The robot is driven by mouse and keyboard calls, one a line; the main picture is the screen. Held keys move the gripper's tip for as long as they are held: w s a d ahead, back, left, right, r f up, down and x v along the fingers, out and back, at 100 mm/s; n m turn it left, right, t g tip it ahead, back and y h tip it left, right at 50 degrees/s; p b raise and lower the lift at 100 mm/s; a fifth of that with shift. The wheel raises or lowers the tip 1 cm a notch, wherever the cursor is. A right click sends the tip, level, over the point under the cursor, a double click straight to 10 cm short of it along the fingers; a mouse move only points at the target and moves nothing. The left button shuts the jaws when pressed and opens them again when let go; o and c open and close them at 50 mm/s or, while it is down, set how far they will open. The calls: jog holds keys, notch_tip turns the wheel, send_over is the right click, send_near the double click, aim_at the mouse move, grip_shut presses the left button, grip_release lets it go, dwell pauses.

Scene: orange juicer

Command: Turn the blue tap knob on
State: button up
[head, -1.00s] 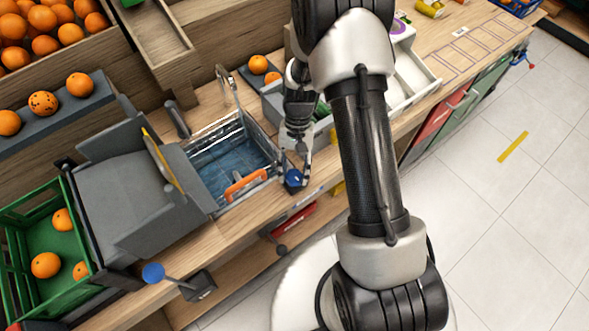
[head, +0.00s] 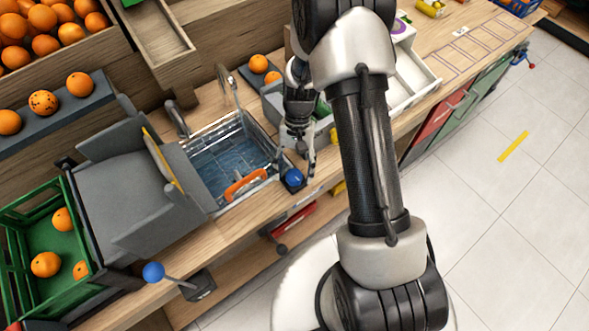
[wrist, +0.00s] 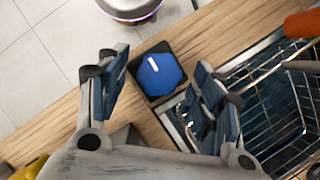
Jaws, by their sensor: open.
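The blue tap knob (head: 293,178) sits on a dark square base on the wooden counter, just right of the sink (head: 225,160) in the head view. In the wrist view the knob (wrist: 159,75) is a blue disc with a white mark pointing up and slightly left. My gripper (head: 305,148) is open above the knob. The tap spout (head: 230,88) rises at the back of the sink.
An orange-handled wire basket (head: 246,184) sits in the sink. A grey container (head: 268,102) stands behind my gripper, with two oranges (head: 258,65) near it. The grey juicer (head: 130,165) is to the left. A blue-ball lever (head: 153,272) stands at the counter's front.

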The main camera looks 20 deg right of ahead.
jog(key=v, duration=1.1)
jog(key=shift+r, duration=0.4)
jog(key=s+a+r+n+t+h, duration=0.15)
jog(key=s+r+t, duration=0.4)
jog(key=r, duration=0.95)
jog(key=s+r+n+t+b, duration=0.1)
jog(key=s+r+n+t, duration=0.2)
jog(key=s, duration=1.1)
jog(key=shift+s+a+r+n+b, duration=0.2)
jog(key=shift+a+r+n+b, duration=0.15)
jog(key=shift+r, duration=0.4)
